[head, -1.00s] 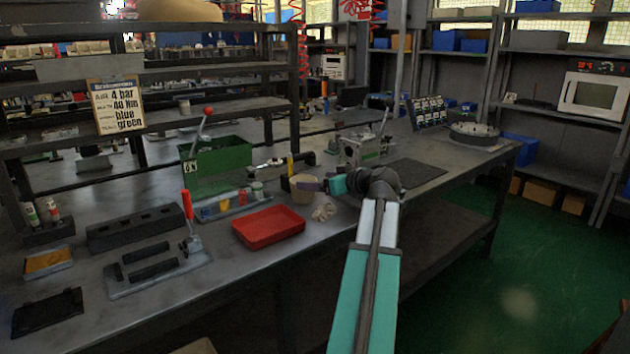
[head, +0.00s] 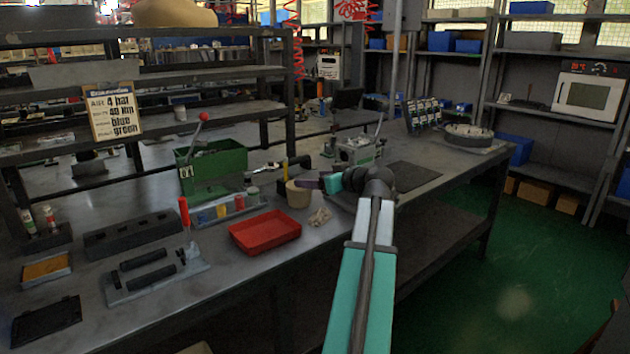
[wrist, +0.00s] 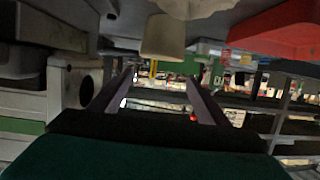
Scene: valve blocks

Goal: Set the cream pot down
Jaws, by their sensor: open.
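The cream pot (head: 298,196) stands upright on the grey workbench (head: 330,238), right of the red tray's back corner. My gripper (head: 308,184) is at the pot's upper right side in the head view, a purple finger overlapping its edge. In the wrist view, which is upside down, the cream pot (wrist: 163,37) shows beyond the fingertips, and the gap between my gripper's fingers (wrist: 160,78) is empty. The jaws are open and apart from the pot there.
A red tray (head: 265,247) lies left of the pot. A crumpled beige thing (head: 320,217) lies just in front. A green box (head: 213,172), a rack of coloured pots (head: 226,210) and a metal valve block (head: 358,152) are close by. The bench front is clear.

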